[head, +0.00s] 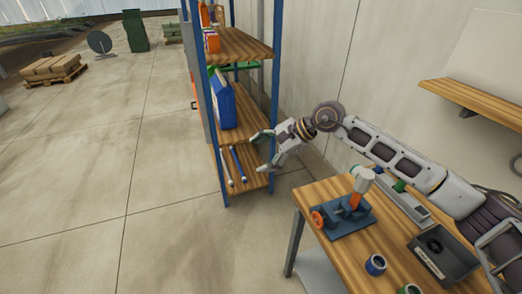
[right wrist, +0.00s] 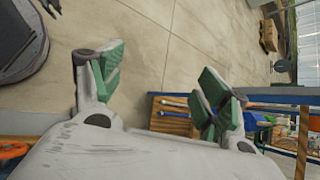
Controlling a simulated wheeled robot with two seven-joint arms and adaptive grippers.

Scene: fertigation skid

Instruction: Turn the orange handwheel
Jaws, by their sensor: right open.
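The orange handwheel (head: 318,219) is on the left end of a dark blue-grey fixture (head: 345,218) on the wooden workbench. My left gripper does not show in the head view.
A blue-framed shelf (head: 244,184) stands behind the right gripper, with a blue container (head: 222,102) and rods. The workbench (head: 315,190) also holds a blue-ringed cup (head: 376,265) and a dark tray (head: 455,262). Open concrete floor lies to the left.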

